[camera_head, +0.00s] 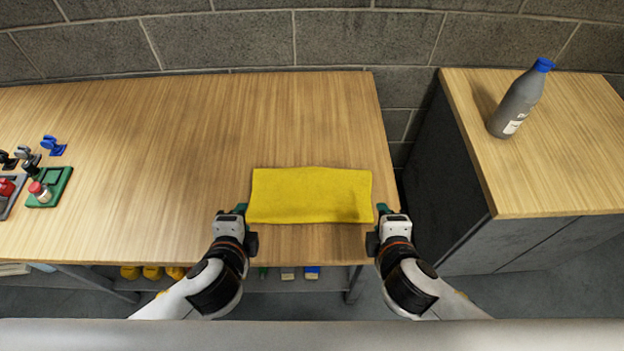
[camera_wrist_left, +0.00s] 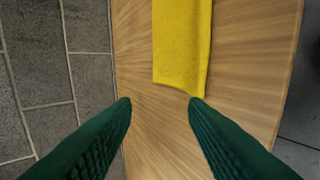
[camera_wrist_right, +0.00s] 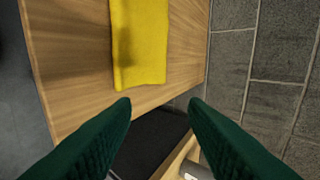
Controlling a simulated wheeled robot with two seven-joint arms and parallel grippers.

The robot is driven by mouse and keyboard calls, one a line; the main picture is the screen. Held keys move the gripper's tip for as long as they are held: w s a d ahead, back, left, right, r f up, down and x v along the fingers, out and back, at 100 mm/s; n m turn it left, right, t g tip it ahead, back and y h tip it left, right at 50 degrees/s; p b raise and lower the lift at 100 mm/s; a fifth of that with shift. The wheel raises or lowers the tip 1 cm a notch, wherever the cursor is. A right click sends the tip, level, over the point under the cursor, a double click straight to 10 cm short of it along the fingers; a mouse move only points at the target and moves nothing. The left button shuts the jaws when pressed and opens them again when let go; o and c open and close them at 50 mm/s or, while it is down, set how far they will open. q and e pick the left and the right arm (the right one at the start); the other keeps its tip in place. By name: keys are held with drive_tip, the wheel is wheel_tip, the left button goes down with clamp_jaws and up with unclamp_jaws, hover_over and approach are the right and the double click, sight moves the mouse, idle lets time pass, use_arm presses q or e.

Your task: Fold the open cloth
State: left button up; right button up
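A yellow cloth (camera_head: 311,195) lies flat on the wooden table as a wide rectangle near its front right corner. It also shows in the left wrist view (camera_wrist_left: 181,40) and the right wrist view (camera_wrist_right: 138,42). My left gripper (camera_head: 241,208) is at the cloth's left front corner; its green fingers (camera_wrist_left: 160,102) are apart with nothing between them. My right gripper (camera_head: 382,208) is just beyond the cloth's right front corner; its green fingers (camera_wrist_right: 160,102) are apart and empty. Whether the cloth is one layer or several, I cannot tell.
The wooden table (camera_head: 200,130) is clear behind and left of the cloth. Small trays and tools (camera_head: 50,187) stand at the far left. A grey bottle with a blue cap (camera_head: 518,103) stands on a separate cabinet (camera_head: 570,160) to the right, across a gap.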

idle(0.5)
